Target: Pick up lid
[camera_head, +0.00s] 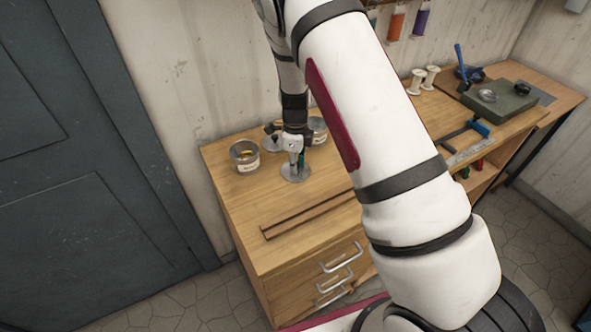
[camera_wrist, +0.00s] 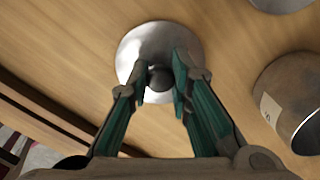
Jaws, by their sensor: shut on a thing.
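The lid (camera_head: 295,174) is a round, shiny metal disc with a dark round knob at its middle. In the wrist view the lid (camera_wrist: 137,50) lies below my fingers, with the knob between the fingertips. My gripper (camera_head: 297,158) points down over the wooden bench top and is shut on the knob. It also shows in the wrist view (camera_wrist: 160,80), with its green-padded fingers at both sides of the knob. I cannot tell whether the lid touches the bench or hangs just above it.
An open metal tin (camera_head: 245,157) with a label stands left of my gripper. Another tin (camera_head: 317,130) stands behind it, with a second lid (camera_head: 271,144) nearby. A dark strip (camera_head: 305,218) lies along the bench's front. A blue-handled tool (camera_head: 478,127) lies to the right.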

